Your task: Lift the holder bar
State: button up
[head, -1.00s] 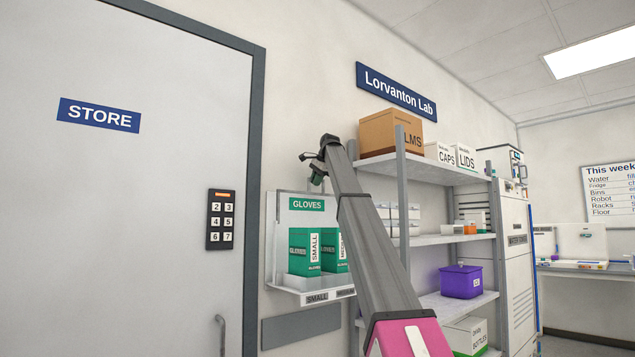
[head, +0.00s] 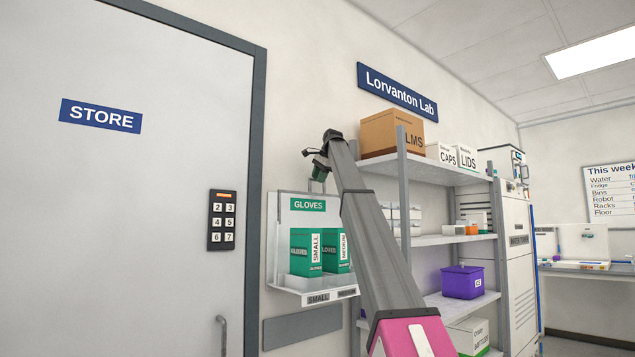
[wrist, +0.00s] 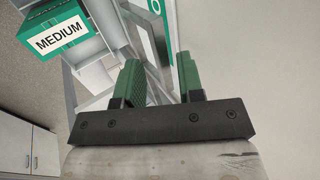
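The glove holder (head: 273,240) hangs on the wall right of the STORE door, with green SMALL (head: 303,262) and MEDIUM (head: 337,262) glove boxes in it. The grey holder bar (wrist: 146,45) shows in the wrist view as part of a frame, running between my fingers as seen from there. My gripper (head: 318,187) is at the holder's top edge, near the GLOVES label; it also shows in the wrist view (wrist: 160,78), its two green fingers apart. I cannot tell whether a finger touches the bar. My arm hides the holder's right side.
A shelf rack (head: 440,240) stands close to the right, with a brown box (head: 392,132), a purple bin (head: 462,282) and white boxes. The closed STORE door (head: 130,210) and its keypad (head: 222,220) are on the left. White cupboards (wrist: 28,145) show in the wrist view.

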jog(key=v, duration=0.8)
jog(key=shift+r, duration=0.15)
jog(key=shift+s, duration=0.15)
